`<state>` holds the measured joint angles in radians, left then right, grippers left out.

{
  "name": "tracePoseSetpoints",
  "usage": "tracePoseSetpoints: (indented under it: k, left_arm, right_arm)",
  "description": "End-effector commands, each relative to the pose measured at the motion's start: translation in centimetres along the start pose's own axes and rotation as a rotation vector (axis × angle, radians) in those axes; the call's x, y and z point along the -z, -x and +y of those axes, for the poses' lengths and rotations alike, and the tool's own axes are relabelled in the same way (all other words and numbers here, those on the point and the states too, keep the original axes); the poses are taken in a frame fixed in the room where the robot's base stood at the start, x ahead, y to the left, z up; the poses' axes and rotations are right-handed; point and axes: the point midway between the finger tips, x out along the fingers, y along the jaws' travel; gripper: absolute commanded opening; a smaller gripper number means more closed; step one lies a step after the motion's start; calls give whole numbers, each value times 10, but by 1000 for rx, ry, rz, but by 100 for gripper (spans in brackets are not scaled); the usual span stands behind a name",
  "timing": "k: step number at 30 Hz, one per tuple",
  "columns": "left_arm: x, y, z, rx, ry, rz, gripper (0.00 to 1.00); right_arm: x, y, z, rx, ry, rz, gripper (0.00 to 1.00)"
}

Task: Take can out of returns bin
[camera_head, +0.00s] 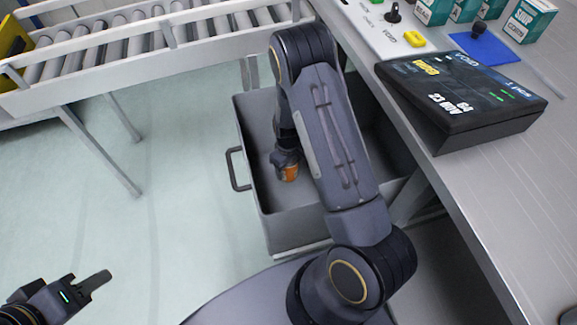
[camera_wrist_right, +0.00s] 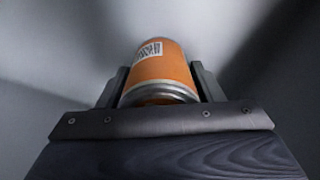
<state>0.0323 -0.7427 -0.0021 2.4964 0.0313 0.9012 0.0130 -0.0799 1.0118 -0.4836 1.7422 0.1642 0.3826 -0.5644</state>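The can is orange with a barcode label and a silver rim; it shows in the right wrist view (camera_wrist_right: 163,68) and as a small orange patch in the head view (camera_head: 289,173). It is inside the grey returns bin (camera_head: 258,228), low near the bin's left side. My right gripper (camera_wrist_right: 158,82) reaches down into the bin, with one finger on each side of the can. The fingers appear close against the can's sides, but contact is not clear. My left gripper (camera_head: 92,285) is at the lower left, away from the bin, and appears empty; its finger gap is not clear.
A roller conveyor (camera_head: 120,45) runs along the back left. A counter (camera_head: 510,190) on the right carries a dark display (camera_head: 460,95), several teal boxes (camera_head: 530,20) and a blue mat (camera_head: 475,47). The bin has a handle (camera_head: 234,170) on its left. Open floor lies left of it.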

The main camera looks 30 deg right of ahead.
Motion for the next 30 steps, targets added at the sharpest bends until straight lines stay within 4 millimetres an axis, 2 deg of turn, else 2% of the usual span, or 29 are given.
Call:
tracePoseSetpoints:
  k: [1, 6, 9, 17, 30]
  left_arm:
    - [0, 0, 0, 0, 0, 0, 36]
    - [0, 0, 0, 0, 0, 0, 36]
    - [0, 0, 0, 0, 0, 0, 36]
    - [1, 2, 1, 0, 0, 0, 36]
    - [10, 19, 9, 0, 0, 0, 36]
  right_arm:
    - [0, 0, 0, 0, 0, 0, 53]
    - [0, 0, 0, 0, 0, 0, 31]
    - [0, 1, 0, 0, 0, 0, 21]
    - [0, 6, 0, 0, 0, 1, 21]
    - [1, 86, 0, -1, -1, 4, 21]
